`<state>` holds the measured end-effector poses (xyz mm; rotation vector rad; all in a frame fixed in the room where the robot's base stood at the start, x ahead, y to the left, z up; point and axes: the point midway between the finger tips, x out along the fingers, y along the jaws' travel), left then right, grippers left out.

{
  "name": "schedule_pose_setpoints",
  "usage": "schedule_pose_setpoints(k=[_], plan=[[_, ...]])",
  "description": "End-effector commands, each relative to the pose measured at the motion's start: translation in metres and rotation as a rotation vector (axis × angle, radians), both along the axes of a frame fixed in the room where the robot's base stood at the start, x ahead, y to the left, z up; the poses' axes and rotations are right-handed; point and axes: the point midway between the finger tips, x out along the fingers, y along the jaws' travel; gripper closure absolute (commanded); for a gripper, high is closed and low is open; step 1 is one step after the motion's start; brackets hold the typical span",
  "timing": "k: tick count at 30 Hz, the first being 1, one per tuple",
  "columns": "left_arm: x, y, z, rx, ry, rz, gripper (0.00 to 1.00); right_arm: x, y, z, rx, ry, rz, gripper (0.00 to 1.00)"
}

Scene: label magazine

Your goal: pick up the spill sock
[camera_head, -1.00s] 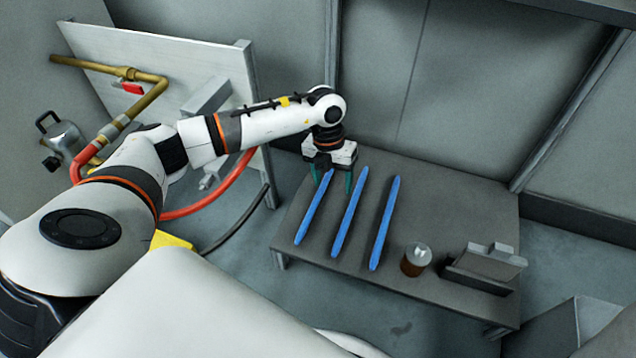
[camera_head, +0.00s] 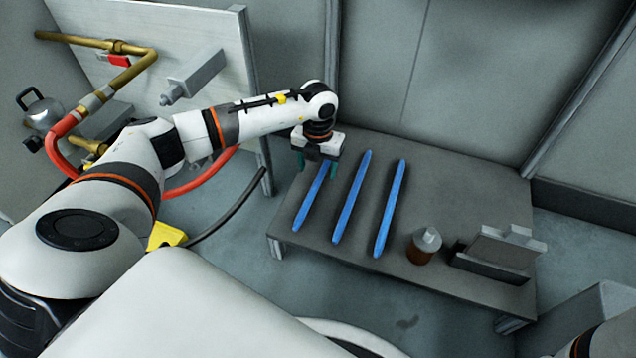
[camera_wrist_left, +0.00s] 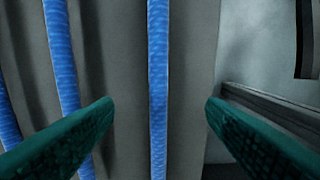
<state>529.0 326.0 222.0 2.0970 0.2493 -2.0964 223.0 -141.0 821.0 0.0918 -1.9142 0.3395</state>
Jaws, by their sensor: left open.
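Three long blue spill socks lie side by side on a grey table: a left one (camera_head: 309,204), a middle one (camera_head: 352,198) and a right one (camera_head: 391,210). My left gripper (camera_head: 318,170) is open over the far end of the left sock. In the left wrist view, that sock (camera_wrist_left: 158,90) runs between the two green fingers (camera_wrist_left: 160,108), with a gap on each side. The other two socks show at the left of that view. Whether the fingertips are down at the sock's height is unclear. My right gripper is not in view.
The table (camera_head: 460,190) also holds a brown jar with a grey lid (camera_head: 424,246) and a grey holder (camera_head: 497,254) at its right. A white panel (camera_head: 215,60) with pipes and a red hose (camera_head: 205,175) stands left of the table. Walls close off the back.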

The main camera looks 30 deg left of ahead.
Motion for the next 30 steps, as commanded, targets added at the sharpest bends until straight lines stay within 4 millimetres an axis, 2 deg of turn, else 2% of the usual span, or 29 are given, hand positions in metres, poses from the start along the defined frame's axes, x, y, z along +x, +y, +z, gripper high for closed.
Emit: schedule_pose_setpoints(k=[1, 7, 10, 17, 26, 27, 30], plan=[[-0.001, -0.001, -0.013, 0.0, 0.001, 0.0, 0.35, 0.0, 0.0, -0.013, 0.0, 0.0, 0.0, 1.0], [-0.002, -0.002, -0.037, 0.0, 0.001, 0.0, 0.35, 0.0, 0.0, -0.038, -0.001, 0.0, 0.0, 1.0], [-0.002, -0.002, -0.042, 0.0, 0.0, 0.0, 0.35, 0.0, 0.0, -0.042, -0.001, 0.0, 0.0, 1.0], [-0.002, -0.002, -0.04, -0.001, 0.0, 0.0, 0.35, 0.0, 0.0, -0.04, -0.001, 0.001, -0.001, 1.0], [-0.002, -0.002, -0.04, -0.001, 0.0, 0.0, 0.82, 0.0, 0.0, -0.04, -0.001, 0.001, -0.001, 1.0], [-0.002, -0.002, -0.04, -0.001, 0.0, 0.0, 0.85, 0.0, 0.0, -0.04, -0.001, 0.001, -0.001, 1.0], [-0.002, -0.002, -0.04, -0.001, 0.0, 0.0, 0.85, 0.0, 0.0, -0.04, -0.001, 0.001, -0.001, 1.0]])
